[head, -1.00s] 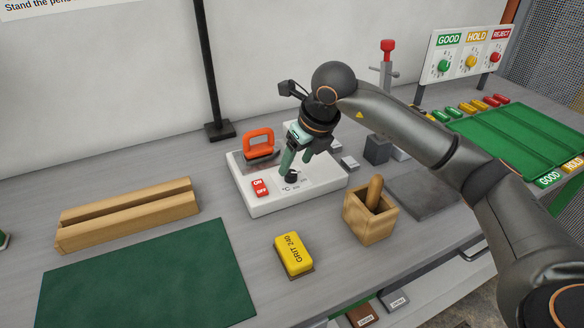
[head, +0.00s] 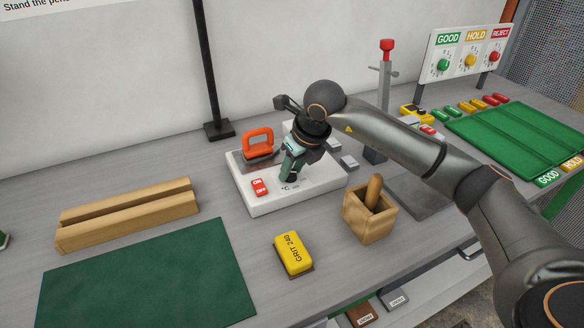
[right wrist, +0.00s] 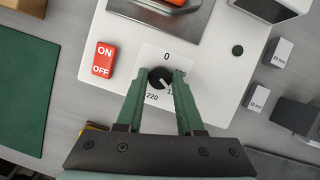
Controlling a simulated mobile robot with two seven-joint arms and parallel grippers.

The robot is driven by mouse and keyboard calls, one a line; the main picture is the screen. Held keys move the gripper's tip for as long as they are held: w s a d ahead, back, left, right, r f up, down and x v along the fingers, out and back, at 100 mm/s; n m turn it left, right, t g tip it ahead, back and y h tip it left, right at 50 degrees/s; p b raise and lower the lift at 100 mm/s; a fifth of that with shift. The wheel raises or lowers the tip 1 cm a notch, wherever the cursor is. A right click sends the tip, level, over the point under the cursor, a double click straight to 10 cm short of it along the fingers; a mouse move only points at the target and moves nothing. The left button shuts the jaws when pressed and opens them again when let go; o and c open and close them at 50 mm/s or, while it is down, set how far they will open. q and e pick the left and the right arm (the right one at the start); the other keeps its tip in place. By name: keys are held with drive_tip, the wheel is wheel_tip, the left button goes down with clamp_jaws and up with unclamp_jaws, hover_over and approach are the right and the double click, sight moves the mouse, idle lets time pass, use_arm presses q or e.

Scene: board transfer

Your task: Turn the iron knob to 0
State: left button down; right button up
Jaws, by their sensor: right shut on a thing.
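The iron station is a white base (head: 262,207) with an orange-handled iron (head: 258,144) at its back left; part of the iron shows at the top of the right wrist view. The black round knob (right wrist: 159,77) sits on a pale dial plate (right wrist: 150,58) with 0 at the top, 220 at lower left and a partly hidden number at lower right. The knob's white mark points toward lower right, away from 0. My right gripper (head: 290,179) is shut on the knob, with a green finger on either side in the right wrist view (right wrist: 160,80). My left gripper is not in view.
A red ON/OFF switch (head: 259,187) is left of the knob. A yellow grit block (head: 293,253) and a wooden box (head: 369,222) stand in front. A wooden holder (head: 125,215) and green mat (head: 150,275) lie left. Small grey blocks (right wrist: 278,52) are right of the base.

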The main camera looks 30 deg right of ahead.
clamp_jaws()
